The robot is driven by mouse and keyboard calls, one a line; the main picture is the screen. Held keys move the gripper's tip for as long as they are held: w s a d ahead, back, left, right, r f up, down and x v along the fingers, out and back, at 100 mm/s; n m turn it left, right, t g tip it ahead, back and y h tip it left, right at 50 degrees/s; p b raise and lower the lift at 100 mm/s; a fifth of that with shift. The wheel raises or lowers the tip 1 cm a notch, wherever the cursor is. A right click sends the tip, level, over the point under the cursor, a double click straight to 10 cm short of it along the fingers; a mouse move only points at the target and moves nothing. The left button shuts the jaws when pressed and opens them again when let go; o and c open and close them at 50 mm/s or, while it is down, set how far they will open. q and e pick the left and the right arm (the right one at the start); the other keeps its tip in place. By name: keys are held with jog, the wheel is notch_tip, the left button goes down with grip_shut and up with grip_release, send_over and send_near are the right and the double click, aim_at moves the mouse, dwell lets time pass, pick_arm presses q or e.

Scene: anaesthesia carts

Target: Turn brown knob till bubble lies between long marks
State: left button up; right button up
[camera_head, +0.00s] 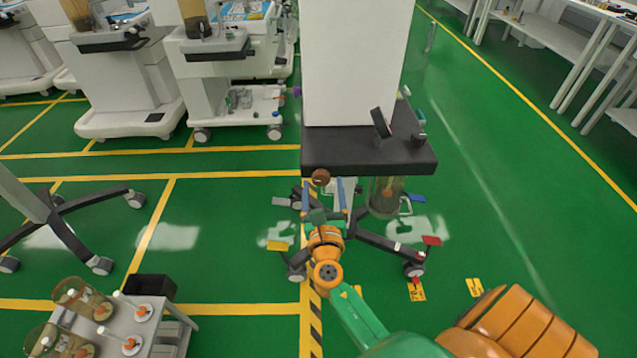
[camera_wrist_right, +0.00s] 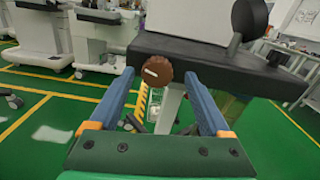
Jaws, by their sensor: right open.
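The brown knob (camera_head: 321,177) sits at the front left edge of the black shelf (camera_head: 370,158) of a white column. In the right wrist view the round knob (camera_wrist_right: 158,70) carries a short pale line on its face. My right gripper (camera_head: 323,194) is open, with its two blue fingers pointing at the knob. In the wrist view (camera_wrist_right: 159,82) the knob appears between the fingertips, with a gap on both sides. I cannot tell whether the tips reach its depth. No bubble or long marks can be made out. My left gripper is not in view.
A clear canister (camera_head: 385,197) hangs under the shelf, right of the knob. A wheeled base with coloured pedals stands below. A grey trolley with jars (camera_head: 135,310) is at the lower left. White carts (camera_head: 125,85) stand behind. Green floor is open to the right.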

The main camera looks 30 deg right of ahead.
jog(key=shift+x, duration=0.85)
jog(key=shift+w, duration=0.4)
jog(key=shift+c, duration=0.2)
grip_shut()
